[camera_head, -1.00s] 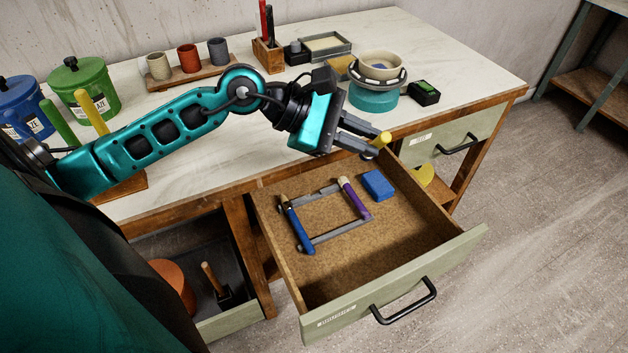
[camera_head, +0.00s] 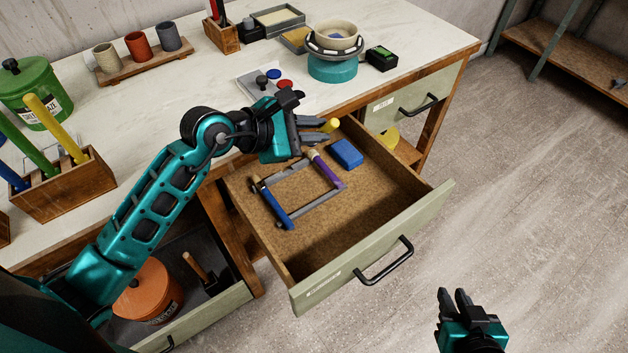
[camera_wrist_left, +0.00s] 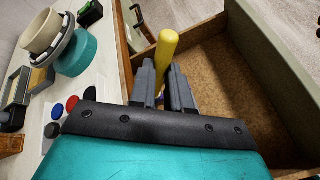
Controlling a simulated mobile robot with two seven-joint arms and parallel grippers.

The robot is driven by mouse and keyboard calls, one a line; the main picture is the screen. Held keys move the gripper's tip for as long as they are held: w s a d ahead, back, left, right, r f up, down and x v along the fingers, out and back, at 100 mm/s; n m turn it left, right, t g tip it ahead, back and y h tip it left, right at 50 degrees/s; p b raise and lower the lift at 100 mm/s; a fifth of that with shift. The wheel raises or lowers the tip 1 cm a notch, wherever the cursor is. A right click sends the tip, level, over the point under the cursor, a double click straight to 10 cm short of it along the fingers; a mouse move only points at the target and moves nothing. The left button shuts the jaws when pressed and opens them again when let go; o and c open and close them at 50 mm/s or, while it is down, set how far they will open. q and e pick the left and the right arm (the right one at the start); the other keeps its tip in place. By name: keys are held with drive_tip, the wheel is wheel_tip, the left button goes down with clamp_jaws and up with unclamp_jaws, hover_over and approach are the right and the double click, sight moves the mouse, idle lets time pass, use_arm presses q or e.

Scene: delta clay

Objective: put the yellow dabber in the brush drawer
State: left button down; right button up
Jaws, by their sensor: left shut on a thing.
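My left gripper (camera_head: 316,131) is shut on the yellow dabber (camera_head: 331,125) and holds it above the back of the open drawer. In the left wrist view the yellow dabber (camera_wrist_left: 166,48) sticks out between the fingertips (camera_wrist_left: 163,80); its lower part is hidden. The pulled-out drawer (camera_head: 375,246) has a brown bottom and a pale green front; its label is too small to read. In it lie a blue-handled tool (camera_head: 274,206), a purple-handled tool (camera_head: 326,169) and a blue block (camera_head: 347,153). My right gripper (camera_head: 455,294) is over the floor, away from the drawer, with nothing visible in it.
The drawer's front and right parts are bare. The table edge is just behind the left gripper. A closed drawer (camera_head: 408,100) is at the right. A lower drawer at the left holds an orange jar (camera_head: 148,290).

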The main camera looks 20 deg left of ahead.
use_arm(q)
drive_tip(key=shift+f+b, duration=1.4)
drive_tip(key=shift+f, duration=5.55)
drive_tip(key=shift+f, duration=0.15)
drive_tip(key=c, duration=1.1)
unclamp_jaws()
drive_tip(key=shift+a+r, duration=0.1)
drive_tip(key=shift+r, duration=0.15)
drive_tip(key=v, duration=1.1)
drive_tip(key=shift+s+a+p, duration=0.2)
drive_tip(key=shift+s+p, duration=0.1)
drive_tip(key=shift+p, duration=0.15)
